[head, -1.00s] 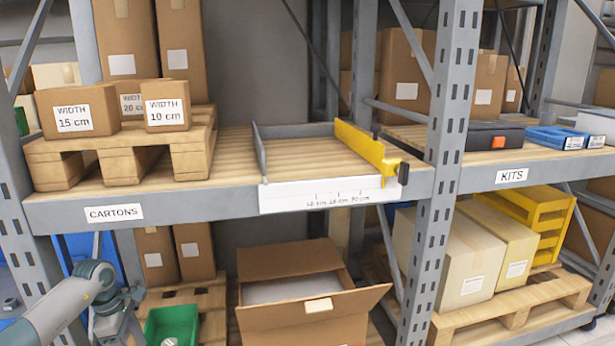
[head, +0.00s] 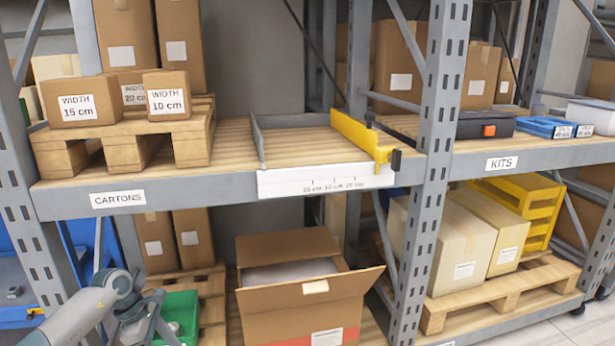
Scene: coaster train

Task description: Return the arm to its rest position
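My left arm (head: 95,305) comes in at the lower left of the head view, in front of the lower shelf. The end of the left arm is near the green bin (head: 178,318); its fingers are too small and cut off to read. My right arm and gripper are out of view. On the upper shelf, a fixture with a grey left wall (head: 258,140) and a yellow right guide (head: 352,135) stands empty above a white scale plate (head: 322,180).
Cartons marked 15 cm (head: 86,101), 20 cm (head: 133,93) and 10 cm (head: 166,96) sit on a pallet at the upper left. An open cardboard box (head: 290,305) stands below the fixture. A grey rack post (head: 427,170) divides the bays.

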